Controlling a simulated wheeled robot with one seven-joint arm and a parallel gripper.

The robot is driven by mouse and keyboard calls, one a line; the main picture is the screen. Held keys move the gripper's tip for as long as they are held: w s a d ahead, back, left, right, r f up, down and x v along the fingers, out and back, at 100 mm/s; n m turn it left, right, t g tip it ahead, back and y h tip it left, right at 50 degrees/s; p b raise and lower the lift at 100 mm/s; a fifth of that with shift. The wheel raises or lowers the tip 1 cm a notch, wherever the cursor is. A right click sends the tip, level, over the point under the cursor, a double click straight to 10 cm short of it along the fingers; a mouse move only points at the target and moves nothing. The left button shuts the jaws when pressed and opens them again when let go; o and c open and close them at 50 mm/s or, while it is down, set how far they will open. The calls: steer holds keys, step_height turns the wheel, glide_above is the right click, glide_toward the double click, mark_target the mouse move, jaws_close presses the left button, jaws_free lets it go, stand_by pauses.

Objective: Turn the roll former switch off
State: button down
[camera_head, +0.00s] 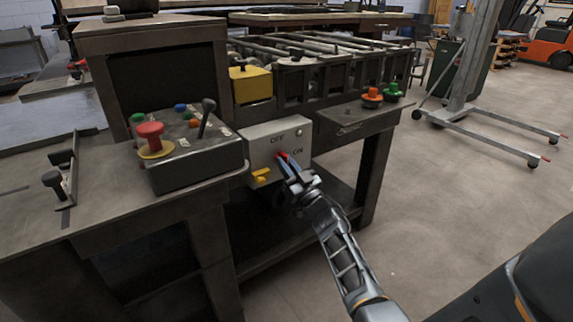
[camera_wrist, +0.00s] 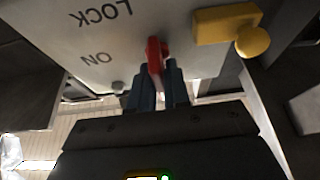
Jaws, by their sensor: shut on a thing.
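The roll former switch is a pale grey box (camera_head: 262,139) on the front of the machine. It has an OFF label at the top and an ON label at the right. Its red handle (camera_head: 282,154) is mostly hidden by my gripper (camera_head: 288,164) in the head view. In the wrist view the red handle (camera_wrist: 154,52) stands between my gripper's two blue-grey fingers (camera_wrist: 159,82), which are shut on it. The ON and LOCK labels show upside down there. I cannot tell exactly which label the handle points to.
A yellow latch (camera_head: 261,176) sits low on the switch box. Left of it is a control box (camera_head: 197,167) with a red mushroom button (camera_head: 150,134) and a black lever (camera_head: 207,116). A side table (camera_head: 352,120) holds orange and green buttons. Open floor lies to the right.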

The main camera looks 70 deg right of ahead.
steer(key=shift+w+r, duration=0.15)
steer(key=c, duration=1.2)
jaws_free()
steer(key=shift+w+a, duration=0.1)
steer(key=shift+w, duration=0.05)
steer(key=v, duration=0.8)
steer(key=shift+s+d, duration=0.25)
steer(key=shift+s, duration=0.05)
steer(key=shift+a, duration=0.1)
